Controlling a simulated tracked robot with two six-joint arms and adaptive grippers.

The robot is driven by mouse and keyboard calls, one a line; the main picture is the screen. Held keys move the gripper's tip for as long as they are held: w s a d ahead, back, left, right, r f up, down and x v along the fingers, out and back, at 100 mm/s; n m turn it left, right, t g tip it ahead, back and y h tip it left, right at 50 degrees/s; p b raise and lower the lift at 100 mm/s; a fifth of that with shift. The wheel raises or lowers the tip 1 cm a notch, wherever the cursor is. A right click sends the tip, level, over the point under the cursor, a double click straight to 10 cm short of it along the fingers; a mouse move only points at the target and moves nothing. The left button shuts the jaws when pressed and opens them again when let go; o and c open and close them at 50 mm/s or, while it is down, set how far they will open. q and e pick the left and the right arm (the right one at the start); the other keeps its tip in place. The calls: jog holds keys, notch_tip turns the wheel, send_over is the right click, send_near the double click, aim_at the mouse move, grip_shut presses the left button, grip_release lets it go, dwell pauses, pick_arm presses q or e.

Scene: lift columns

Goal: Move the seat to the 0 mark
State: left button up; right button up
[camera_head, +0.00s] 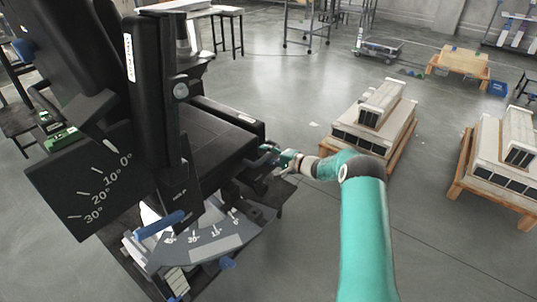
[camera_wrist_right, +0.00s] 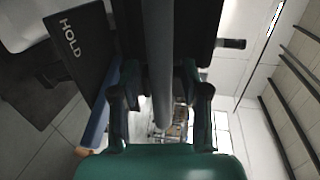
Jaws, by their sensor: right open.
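The black padded seat (camera_head: 208,132) belongs to a black machine on the left in the head view. A black plate (camera_head: 85,180) at the left reads 0° to 30°. I cannot tell which mark the seat is on. My right gripper (camera_head: 280,158) is open at the seat's right edge. In the right wrist view, a grey bar (camera_wrist_right: 158,50) runs between the fingers of my right gripper (camera_wrist_right: 160,82); I cannot tell whether they touch it. My left gripper is not in view.
A blue handle (camera_head: 160,225) sticks out by the quadrant. A black panel marked HOLD (camera_wrist_right: 75,45) is left of the fingers in the wrist view. Wooden pallets with white model blocks (camera_head: 374,118) stand on the right. Grey floor between is clear.

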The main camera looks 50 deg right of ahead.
jog(key=v, duration=1.1)
jog(key=shift+s, duration=0.4)
jog(key=shift+w, duration=0.1)
